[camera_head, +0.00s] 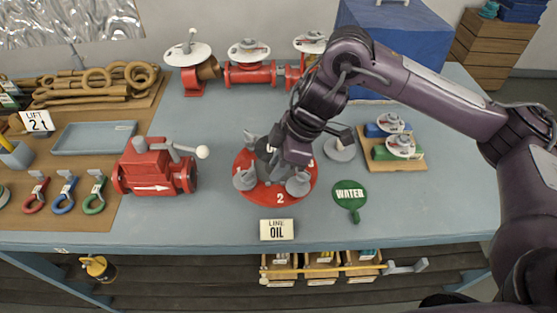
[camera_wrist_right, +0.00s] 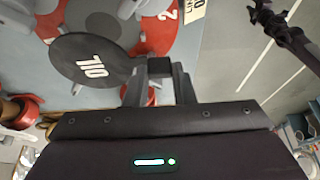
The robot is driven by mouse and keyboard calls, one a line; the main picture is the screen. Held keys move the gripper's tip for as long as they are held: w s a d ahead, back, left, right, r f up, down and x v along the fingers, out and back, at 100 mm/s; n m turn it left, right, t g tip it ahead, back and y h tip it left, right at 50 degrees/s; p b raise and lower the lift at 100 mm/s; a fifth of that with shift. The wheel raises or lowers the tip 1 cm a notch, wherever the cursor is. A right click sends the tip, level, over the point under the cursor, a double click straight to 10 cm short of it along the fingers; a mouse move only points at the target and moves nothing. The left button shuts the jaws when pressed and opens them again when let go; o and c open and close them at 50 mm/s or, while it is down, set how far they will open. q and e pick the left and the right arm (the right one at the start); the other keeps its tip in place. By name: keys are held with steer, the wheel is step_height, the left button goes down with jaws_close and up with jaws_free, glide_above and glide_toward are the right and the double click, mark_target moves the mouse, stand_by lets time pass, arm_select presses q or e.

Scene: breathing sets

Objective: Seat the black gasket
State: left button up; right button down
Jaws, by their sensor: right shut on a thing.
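The black gasket (camera_wrist_right: 88,61) is a flat round paddle lettered OIL. In the right wrist view, its stem end is between the fingers of my right gripper (camera_wrist_right: 160,77), which is shut on it. In the head view, my right gripper (camera_head: 276,150) is over the far part of a red round plate (camera_head: 277,200) with white numbers and grey upright pieces; it mostly hides the gasket there. I cannot tell the gasket's height above the plate. A dark jointed part at the right wrist view's upper right looks like my left gripper (camera_wrist_right: 275,22); its jaws are unclear.
A LINE OIL sign (camera_head: 277,229) stands in front of the plate. A green WATER paddle (camera_head: 349,190) lies to its right. A red valve body (camera_head: 152,178) with a white-knobbed lever stands left. Red pipe fittings (camera_head: 250,76) stand behind. The front right tabletop is clear.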

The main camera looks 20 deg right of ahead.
step_height(320, 180, down, 4)
steer(key=shift+r+b, duration=0.15)
steer(key=shift+b, duration=0.85)
steer(key=shift+f, duration=0.4)
steer(key=shift+p, duration=0.6)
stand_by(0.7)
steer(key=shift+f+b, duration=0.65)
steer(key=shift+f, duration=0.5)
steer(key=c, duration=1.1)
jaws_free()
steer(key=shift+c, duration=0.2)
